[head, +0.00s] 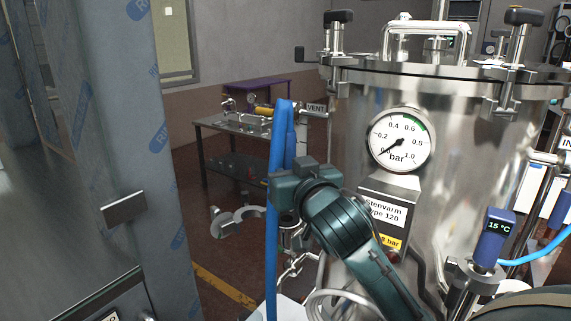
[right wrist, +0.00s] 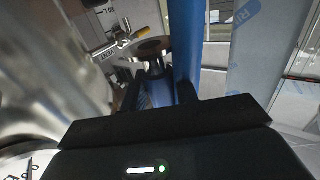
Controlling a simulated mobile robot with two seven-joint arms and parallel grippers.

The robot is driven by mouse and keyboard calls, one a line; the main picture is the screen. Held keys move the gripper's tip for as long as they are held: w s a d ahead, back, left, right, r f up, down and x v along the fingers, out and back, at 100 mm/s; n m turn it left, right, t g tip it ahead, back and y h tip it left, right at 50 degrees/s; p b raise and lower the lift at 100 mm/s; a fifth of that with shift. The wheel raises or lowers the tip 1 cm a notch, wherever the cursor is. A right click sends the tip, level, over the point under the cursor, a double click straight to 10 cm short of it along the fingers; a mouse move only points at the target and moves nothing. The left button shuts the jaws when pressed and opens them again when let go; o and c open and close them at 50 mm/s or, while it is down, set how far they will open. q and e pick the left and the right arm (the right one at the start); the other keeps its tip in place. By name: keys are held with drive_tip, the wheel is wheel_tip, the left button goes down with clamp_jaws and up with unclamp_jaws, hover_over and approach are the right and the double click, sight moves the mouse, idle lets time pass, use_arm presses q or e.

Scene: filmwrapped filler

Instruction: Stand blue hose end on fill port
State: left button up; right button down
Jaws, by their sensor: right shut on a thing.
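The blue hose end (head: 290,140) is held upright by my right gripper (head: 289,182), left of the steel tank. Its blue hose (head: 272,225) bends over at the top and hangs down on the left side of the gripper. In the right wrist view the blue hose end (right wrist: 160,96) sits between the fingers, with a metal neck and a brownish round face beyond it. My right gripper is shut on it. I cannot clearly pick out the fill port; the arm and gripper cover part of the area below. My left gripper is out of view.
The steel tank (head: 470,125) with a pressure gauge (head: 399,140) stands right. An open metal clamp (head: 236,219) is left of the hose. A side table (head: 228,127) with a yellow-handled valve is behind. A film-wrapped panel (head: 165,200) stands left.

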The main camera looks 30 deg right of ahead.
drive_tip(key=shift+s, duration=0.1)
drive_tip(key=shift+f+b, duration=1.6)
drive_tip(key=shift+f, duration=0.65)
drive_tip(key=shift+p, duration=0.45)
drive_tip(key=shift+f, duration=0.1)
drive_tip(key=shift+f+b, duration=0.4)
drive_tip(key=shift+f, duration=0.15)
drive_tip(key=shift+f, duration=0.1)
drive_tip(key=shift+f, duration=0.35)
